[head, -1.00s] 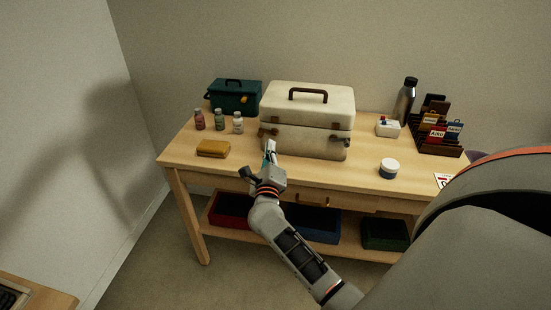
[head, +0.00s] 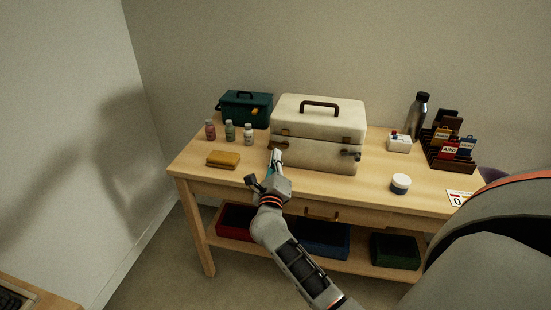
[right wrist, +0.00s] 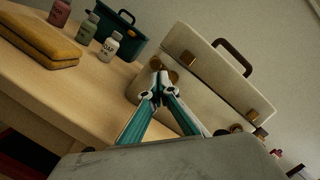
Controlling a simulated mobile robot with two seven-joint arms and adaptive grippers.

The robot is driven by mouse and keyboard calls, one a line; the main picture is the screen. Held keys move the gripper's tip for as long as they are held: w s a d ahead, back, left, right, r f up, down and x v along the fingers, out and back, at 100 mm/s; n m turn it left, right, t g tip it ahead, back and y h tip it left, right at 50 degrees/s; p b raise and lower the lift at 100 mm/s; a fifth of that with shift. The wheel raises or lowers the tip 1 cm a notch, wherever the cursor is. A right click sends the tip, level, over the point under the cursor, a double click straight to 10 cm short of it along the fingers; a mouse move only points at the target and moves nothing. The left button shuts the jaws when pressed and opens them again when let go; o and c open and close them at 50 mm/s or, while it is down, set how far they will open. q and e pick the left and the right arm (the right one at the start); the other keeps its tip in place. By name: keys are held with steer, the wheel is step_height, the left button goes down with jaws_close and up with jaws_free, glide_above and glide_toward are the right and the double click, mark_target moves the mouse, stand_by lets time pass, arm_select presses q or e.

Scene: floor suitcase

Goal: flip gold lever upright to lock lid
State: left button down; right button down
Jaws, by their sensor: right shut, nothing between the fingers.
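A cream case (head: 318,154) with a closed lid and dark handle stands on the wooden table; it also shows tilted in the right wrist view (right wrist: 205,85). The gold lever (head: 279,145) is on its front left, just beyond my right gripper (head: 276,157). In the right wrist view, a gold-brown part (right wrist: 172,75) shows behind the fingertips (right wrist: 160,90); the fingers partly hide it, and I cannot tell its exact angle or whether they touch. A second latch (head: 350,154) is at the front right. My right gripper is shut and empty. My left gripper is not in view.
A teal box (head: 245,108) and several small bottles (head: 230,131) stand left of the case. A mustard cloth-like item (head: 223,159) lies near the front left. A white jar (head: 400,184), a metal bottle (head: 417,115) and a card rack (head: 450,155) are right. Bare tabletop lies before the case.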

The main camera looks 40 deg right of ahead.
arm_select(q)
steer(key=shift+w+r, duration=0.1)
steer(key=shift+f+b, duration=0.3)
steer(key=shift+b, duration=0.1)
arm_select(e)
steer(key=shift+m, duration=0.6)
